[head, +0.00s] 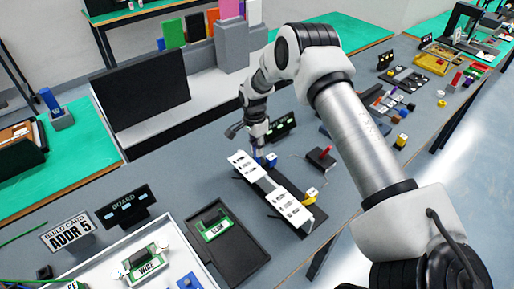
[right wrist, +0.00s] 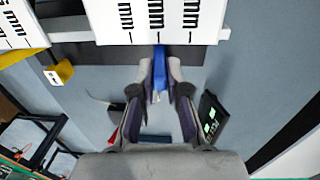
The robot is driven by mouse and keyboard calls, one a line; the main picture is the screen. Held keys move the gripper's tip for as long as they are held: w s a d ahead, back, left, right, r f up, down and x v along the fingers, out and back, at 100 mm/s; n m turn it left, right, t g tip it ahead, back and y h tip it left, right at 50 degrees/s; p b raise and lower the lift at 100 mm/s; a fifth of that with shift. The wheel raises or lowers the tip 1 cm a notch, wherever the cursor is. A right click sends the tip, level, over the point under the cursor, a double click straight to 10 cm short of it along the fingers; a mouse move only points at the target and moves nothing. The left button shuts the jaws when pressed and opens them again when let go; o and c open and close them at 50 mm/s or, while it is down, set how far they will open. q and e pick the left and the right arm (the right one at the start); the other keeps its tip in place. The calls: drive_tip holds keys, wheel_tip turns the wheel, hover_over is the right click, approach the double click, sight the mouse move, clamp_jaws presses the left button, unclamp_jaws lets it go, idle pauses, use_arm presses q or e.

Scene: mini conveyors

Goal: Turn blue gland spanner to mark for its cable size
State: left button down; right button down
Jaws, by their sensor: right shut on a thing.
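The blue gland spanner (right wrist: 160,68) is between the fingertips of my right gripper (right wrist: 160,80), which is shut on it in the right wrist view. Its far end meets the edge of a white scale plate (right wrist: 180,37) printed with dark lines and "mm" marks. In the head view my right gripper (head: 258,148) reaches down behind the white scale plate (head: 243,164), with a bit of blue (head: 271,159) beside it. The exact mark the spanner points at cannot be read. My left gripper is not in view.
A yellow spanner (head: 311,193) sits by a second white plate (head: 292,209); it also shows in the right wrist view (right wrist: 65,71). A red-handled block (head: 325,153) stands to the right. A dark tray (head: 229,250) and a build card reading "ADDR 5" (head: 70,233) lie nearer.

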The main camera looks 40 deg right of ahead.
drive_tip(key=c, duration=1.2)
unclamp_jaws()
drive_tip(key=shift+o, duration=0.2)
wheel_tip(320, 180, up, 12)
drive_tip(key=w, duration=0.1)
drive_tip(key=shift+a+f, duration=0.1)
